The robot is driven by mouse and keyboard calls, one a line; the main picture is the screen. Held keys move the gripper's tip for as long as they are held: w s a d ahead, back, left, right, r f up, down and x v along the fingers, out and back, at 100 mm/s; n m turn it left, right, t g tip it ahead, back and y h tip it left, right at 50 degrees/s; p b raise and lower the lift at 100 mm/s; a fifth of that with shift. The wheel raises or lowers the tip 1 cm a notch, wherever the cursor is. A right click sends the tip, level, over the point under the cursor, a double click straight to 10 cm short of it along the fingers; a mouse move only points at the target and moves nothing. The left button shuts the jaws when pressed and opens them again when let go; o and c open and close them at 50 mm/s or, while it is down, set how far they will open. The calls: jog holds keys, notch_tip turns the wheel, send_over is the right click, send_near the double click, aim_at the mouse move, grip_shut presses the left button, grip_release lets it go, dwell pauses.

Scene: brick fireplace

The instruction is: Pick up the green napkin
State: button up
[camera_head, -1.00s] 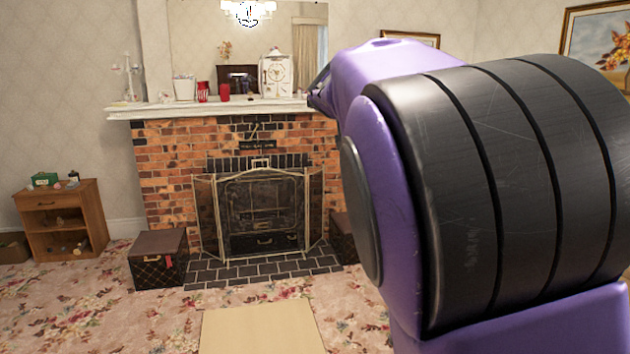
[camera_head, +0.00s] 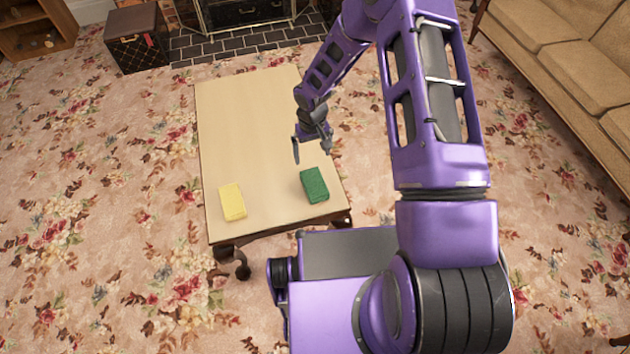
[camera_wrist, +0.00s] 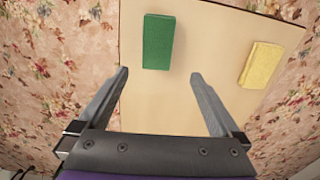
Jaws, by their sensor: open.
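The green napkin (camera_head: 314,185) is a folded, block-like green piece lying on the near right part of a low wooden table (camera_head: 245,120). In the wrist view the green napkin (camera_wrist: 158,42) lies ahead of my fingers, roughly between their lines and nearer the left one. My gripper (camera_head: 312,150) is above the table, just beyond the green napkin in the head view. In the wrist view my gripper (camera_wrist: 158,85) has its two fingers wide apart with nothing between them. The napkin is in full view and not touched.
A yellow folded napkin (camera_head: 232,202) lies on the table's near left part; it also shows in the wrist view (camera_wrist: 260,65). The rest of the tabletop is bare. A sofa (camera_head: 570,60) stands at right, a dark trunk (camera_head: 137,38) at back left.

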send_over(314, 183)
jog(key=f, duration=1.1)
jog(key=shift+w+a+b, duration=0.1)
jog(key=shift+w+b, duration=0.15)
jog(key=shift+b, duration=0.15)
jog(key=f, duration=0.5)
jog(key=shift+s+d+f, duration=0.1)
jog(key=shift+s+d, duration=0.1)
jog(key=c, duration=1.1)
